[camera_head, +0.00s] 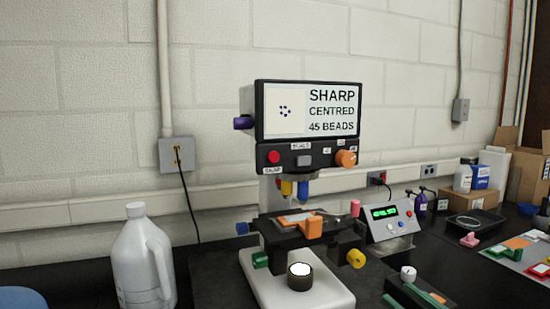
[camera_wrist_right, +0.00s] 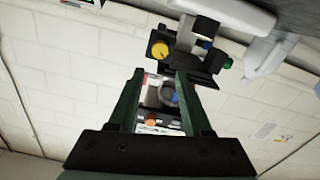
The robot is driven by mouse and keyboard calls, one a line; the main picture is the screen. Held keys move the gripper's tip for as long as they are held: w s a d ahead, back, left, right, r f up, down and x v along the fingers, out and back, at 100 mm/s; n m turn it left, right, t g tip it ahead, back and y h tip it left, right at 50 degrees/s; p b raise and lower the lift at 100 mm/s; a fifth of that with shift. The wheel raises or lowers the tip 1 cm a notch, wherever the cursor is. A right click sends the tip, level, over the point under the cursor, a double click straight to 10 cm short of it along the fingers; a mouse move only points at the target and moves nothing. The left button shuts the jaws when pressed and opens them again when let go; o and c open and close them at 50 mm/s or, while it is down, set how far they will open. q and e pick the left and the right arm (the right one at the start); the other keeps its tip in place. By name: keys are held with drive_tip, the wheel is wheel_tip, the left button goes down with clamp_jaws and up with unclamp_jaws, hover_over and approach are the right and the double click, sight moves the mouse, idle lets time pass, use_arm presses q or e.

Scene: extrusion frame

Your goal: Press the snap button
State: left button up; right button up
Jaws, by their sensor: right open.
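The snap button is a round red button (camera_head: 273,157) at the left of the black panel under the microscope's screen (camera_head: 311,111), with a small SNAP label below it. The screen reads SHARP, CENTRED, 45 BEADS. My right gripper (camera_head: 397,292) shows at the bottom right of the head view, its green fingers partly cut off by the frame edge. It is open and well apart from the button. In the right wrist view the microscope appears upside down between and beyond the gripper's green fingers (camera_wrist_right: 157,95); I cannot make out the button there. My left gripper is out of view.
On the panel are a grey button (camera_head: 304,160) and an orange knob (camera_head: 346,158). A white jug (camera_head: 142,262) stands left of the microscope. A box with a green readout (camera_head: 388,219) stands to its right. Boxes and trays fill the far right.

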clamp_jaws()
idle(1.4)
